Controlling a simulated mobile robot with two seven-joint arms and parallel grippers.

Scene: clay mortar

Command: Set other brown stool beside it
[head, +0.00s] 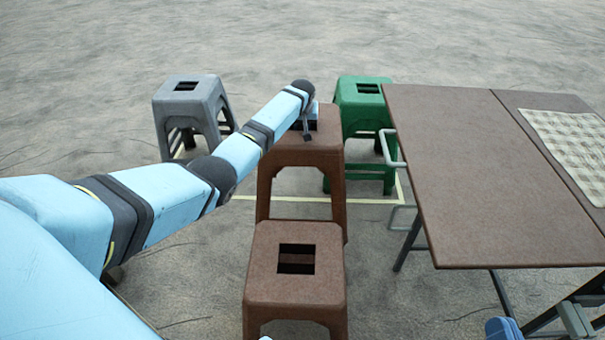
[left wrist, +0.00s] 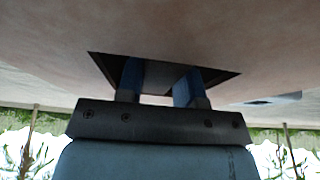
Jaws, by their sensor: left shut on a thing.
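Two brown stools stand one behind the other in the head view. The near brown stool (head: 296,282) is upright, with a rectangular slot in its seat. The far brown stool (head: 285,142) is upright behind it, its lower legs partly hidden by the near one. My left gripper (head: 308,128) is at the far stool's seat, shut on it. In the left wrist view the blue fingers (left wrist: 160,82) go into the slot of the brown seat (left wrist: 170,30). Whether this stool touches the floor is not clear. A blue piece, apparently of my right gripper (head: 503,328), shows at the bottom edge.
A grey stool (head: 187,92) stands at the back left, and a green stool (head: 362,95) behind the far brown stool. A brown folding table (head: 465,170) with a woven mat (head: 570,140) fills the right. A yellow line (head: 375,201) marks the floor. Floor beyond the stools is clear.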

